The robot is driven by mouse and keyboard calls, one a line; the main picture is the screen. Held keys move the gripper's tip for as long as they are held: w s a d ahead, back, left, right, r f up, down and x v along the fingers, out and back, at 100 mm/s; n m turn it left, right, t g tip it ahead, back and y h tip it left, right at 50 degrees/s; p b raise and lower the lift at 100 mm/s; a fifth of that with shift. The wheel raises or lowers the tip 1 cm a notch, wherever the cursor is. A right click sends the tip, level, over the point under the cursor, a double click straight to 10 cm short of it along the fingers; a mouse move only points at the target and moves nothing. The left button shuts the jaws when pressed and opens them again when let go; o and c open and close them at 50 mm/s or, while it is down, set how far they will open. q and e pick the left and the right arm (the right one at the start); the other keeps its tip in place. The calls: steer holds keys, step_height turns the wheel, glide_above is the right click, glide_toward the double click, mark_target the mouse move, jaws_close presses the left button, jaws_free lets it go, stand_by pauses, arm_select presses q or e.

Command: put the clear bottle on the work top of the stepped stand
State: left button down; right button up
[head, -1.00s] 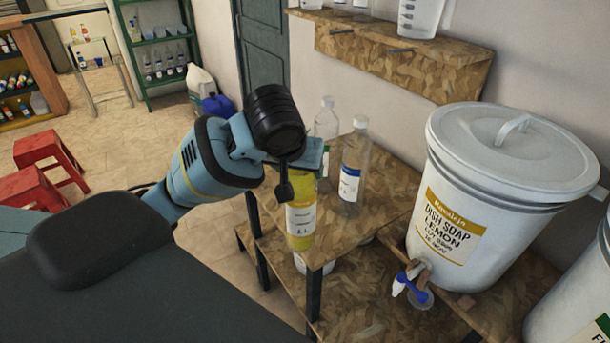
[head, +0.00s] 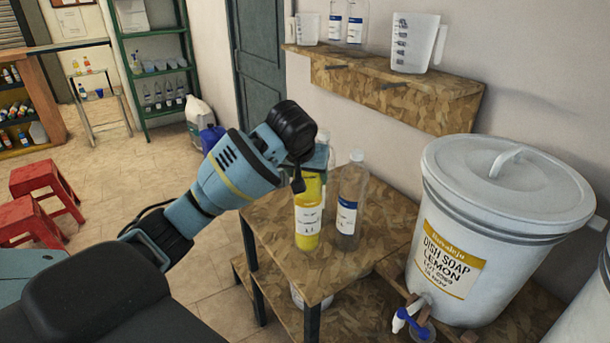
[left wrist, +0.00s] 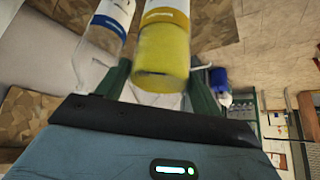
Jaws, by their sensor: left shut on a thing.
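A clear bottle (head: 308,215) filled with yellow liquid, with a white and yellow label, is upright at my left gripper (head: 310,165). The gripper is shut on its upper part. In the left wrist view the bottle (left wrist: 163,55) shows between the two fingers (left wrist: 160,95). It appears over the upper wooden top (head: 280,225) of the stepped stand; I cannot tell whether its base touches. Another clear bottle (head: 353,190) with a blue and white label stands close beside it on the right, and it shows left of the fingers in the left wrist view (left wrist: 103,40). My right gripper is out of view.
A white dish soap drum (head: 490,230) with a blue-handled tap (head: 412,318) stands to the right. A wall shelf (head: 395,88) above holds jugs and bottles. A lower wooden step (head: 365,318) lies below the top. The top's front part is bare.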

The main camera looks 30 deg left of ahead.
arm_select(q)
steer(key=shift+r, duration=0.2)
steer(key=shift+f, duration=1.7)
steer(key=shift+f, duration=0.1)
steer(key=shift+c, duration=1.3)
jaws_free()
steer(key=shift+f, duration=0.25)
steer(key=v, duration=1.2)
steer(key=shift+r, duration=0.15)
steer(key=shift+s, duration=0.1)
